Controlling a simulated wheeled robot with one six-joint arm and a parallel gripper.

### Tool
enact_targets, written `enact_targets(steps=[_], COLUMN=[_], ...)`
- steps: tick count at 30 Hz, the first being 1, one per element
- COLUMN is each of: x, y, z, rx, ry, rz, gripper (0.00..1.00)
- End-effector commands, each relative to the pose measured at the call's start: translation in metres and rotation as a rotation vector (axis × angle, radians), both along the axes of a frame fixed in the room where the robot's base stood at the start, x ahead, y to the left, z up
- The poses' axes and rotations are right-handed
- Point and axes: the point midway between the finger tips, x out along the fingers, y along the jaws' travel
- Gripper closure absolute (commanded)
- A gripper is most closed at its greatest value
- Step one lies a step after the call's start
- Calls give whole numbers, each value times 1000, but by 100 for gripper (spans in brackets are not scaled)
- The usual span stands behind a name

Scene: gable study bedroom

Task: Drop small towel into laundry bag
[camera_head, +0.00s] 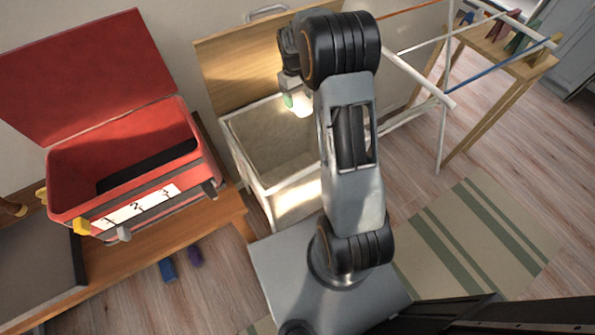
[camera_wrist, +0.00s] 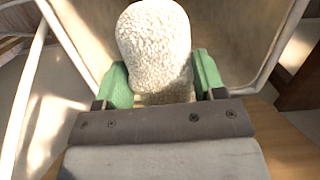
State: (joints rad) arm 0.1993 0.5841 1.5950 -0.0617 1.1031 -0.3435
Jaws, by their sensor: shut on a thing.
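My gripper (camera_wrist: 157,90) is shut on a small white fluffy towel (camera_wrist: 155,40), which sticks out between the green fingers in the wrist view. In the head view my gripper (camera_head: 297,103) points down over the open laundry bag (camera_head: 237,150), near its back edge. The towel (camera_head: 303,104) shows there as a small bright patch, partly hidden by my arm. The bag is a beige box-shaped hamper with a pale rim. Its inside shows behind the towel in the wrist view (camera_wrist: 225,40). My arm hides the bag's right side.
A red open toolbox (camera_head: 75,190) stands on a wooden bench (camera_head: 150,245) at the left. A white drying rack (camera_head: 443,120) stands close at the right. A wooden table (camera_head: 500,50) with pegs is behind it. A striped rug (camera_head: 480,240) lies on the floor.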

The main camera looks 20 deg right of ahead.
Motion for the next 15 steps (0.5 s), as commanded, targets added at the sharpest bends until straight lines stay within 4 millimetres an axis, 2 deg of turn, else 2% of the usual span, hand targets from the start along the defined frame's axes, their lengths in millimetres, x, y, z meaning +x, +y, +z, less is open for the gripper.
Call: enact_targets(steps=[5, 15], x=[0, 0], y=[-1, -1], z=[-11, -47], rx=[0, 0], ry=[0, 1], rz=[0, 0], gripper=[61, 61])
